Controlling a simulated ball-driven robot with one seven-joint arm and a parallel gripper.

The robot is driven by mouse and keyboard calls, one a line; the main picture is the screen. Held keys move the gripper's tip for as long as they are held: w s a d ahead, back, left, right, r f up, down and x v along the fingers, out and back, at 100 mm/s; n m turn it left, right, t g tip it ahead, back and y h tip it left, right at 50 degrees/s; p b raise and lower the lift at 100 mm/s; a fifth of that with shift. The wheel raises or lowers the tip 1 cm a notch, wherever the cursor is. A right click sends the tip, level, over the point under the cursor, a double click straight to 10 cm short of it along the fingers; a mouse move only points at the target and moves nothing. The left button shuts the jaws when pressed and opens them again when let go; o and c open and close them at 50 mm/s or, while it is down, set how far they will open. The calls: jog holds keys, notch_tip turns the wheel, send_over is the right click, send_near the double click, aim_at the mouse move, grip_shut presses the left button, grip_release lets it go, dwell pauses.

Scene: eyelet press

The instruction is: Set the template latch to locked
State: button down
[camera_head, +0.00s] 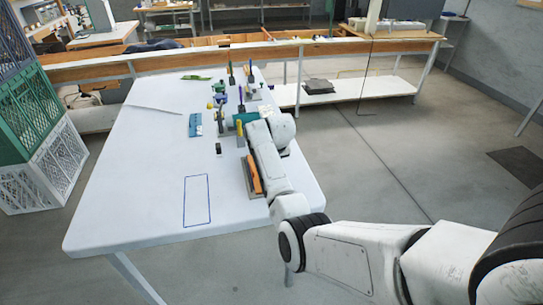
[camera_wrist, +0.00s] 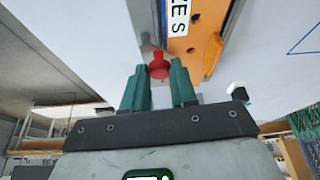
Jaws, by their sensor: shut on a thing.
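In the wrist view my gripper (camera_wrist: 159,70) has its two green fingers on either side of a small red knob (camera_wrist: 158,66), closed on it. The knob sits at the edge of an orange board (camera_wrist: 206,22) with a white label and black letters, partly cut off. I cannot tell for sure that the knob is the template latch, or whether it is locked. An orange raised piece (camera_wrist: 213,54) stands to the right of the knob. In the head view my arm hides much of the work spot, and the knob is not visible.
The white table (camera_head: 130,200) holds a blue outlined rectangle (camera_head: 197,201), a blue item (camera_head: 195,125), a green item (camera_head: 196,77) and several small upright tools. An orange and grey item (camera_head: 252,175) lies beside my arm. Stacked crates (camera_head: 45,165) stand at left. The table's front left is clear.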

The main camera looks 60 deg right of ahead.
jog(key=shift+a+r+n+t+p, duration=0.1)
jog(key=shift+n+t+p, duration=0.3)
jog(key=shift+n, duration=0.6)
jog(key=c, duration=0.9)
grip_release()
jog(key=shift+y, duration=0.3)
jog(key=v, duration=1)
jog(key=shift+a+r, duration=0.2)
jog(key=shift+r, duration=0.15)
jog(key=shift+f, duration=0.1)
